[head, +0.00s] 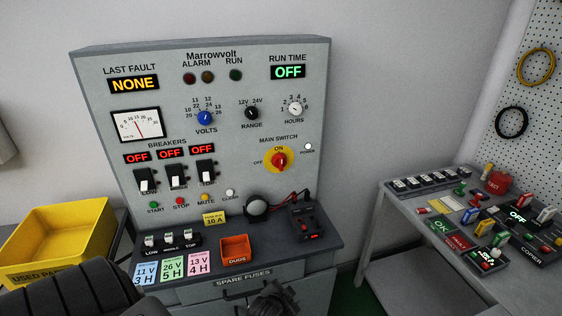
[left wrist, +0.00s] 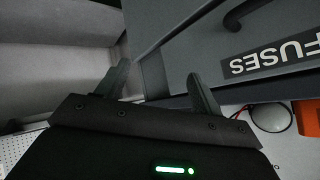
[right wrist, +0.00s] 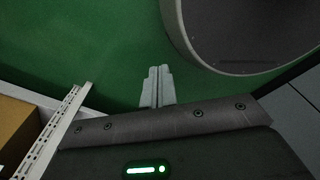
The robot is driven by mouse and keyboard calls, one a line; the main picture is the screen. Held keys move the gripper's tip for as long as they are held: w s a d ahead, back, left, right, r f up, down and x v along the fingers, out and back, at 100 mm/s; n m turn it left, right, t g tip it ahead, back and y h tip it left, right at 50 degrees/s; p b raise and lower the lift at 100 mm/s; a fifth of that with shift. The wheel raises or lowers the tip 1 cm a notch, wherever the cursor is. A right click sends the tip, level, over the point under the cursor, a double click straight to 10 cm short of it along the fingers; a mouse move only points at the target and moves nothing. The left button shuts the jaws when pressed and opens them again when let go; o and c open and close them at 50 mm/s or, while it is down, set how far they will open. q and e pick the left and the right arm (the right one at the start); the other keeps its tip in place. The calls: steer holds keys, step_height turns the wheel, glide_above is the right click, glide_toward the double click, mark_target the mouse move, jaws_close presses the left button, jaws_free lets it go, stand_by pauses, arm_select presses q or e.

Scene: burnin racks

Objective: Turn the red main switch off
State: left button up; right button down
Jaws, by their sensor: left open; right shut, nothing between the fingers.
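The main switch (head: 279,160) is a red knob on a yellow disc, on the front of the grey Marrowvolt panel (head: 240,95). ON is marked above it and OFF to its left. The knob looks upright, toward ON, but it is small. My left gripper (left wrist: 160,85) is open and empty near the SPARE FUSES drawer, well below the switch. A dark part of mine shows at the bottom of the head view. My right gripper (right wrist: 158,70) is shut and empty over the green floor, away from the panel; the head view does not show it.
Breakers (head: 176,177), dials and a row of buttons share the panel. On its ledge are an orange DUDS bin (head: 235,250), a black round object (head: 257,206) and a meter with leads (head: 307,220). A yellow bin (head: 60,240) stands left, a cluttered bench (head: 400,215) right.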

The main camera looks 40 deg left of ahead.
arm_select(q)
steer(key=w+a+r+t+y+p, duration=0.1)
steer(key=w+r, duration=0.1)
steer(key=r, duration=0.3)
steer(key=w+a+r+t, duration=0.1)
steer(key=w+a+r, duration=0.15)
steer(key=r, duration=0.25)
steer(key=t+y, duration=0.3)
steer(key=y, duration=0.8)
glide_toward(281, 166)
steer(key=p+x, duration=0.3)
steer(key=x, duration=0.5)
steer(key=shift+w+a, duration=0.2)
steer(key=shift+a, duration=0.1)
steer(key=shift+w+a+r, duration=0.1)
steer(key=shift+w+a, duration=0.3)
arm_select(e)
steer(key=shift+s+r, duration=0.2)
steer(key=shift+r, duration=1.15)
steer(key=shift+s+r, duration=0.2)
steer(key=shift+r, duration=1.1)
arm_select(q)
steer(key=c, duration=1)
steer(key=shift+o, duration=0.2)
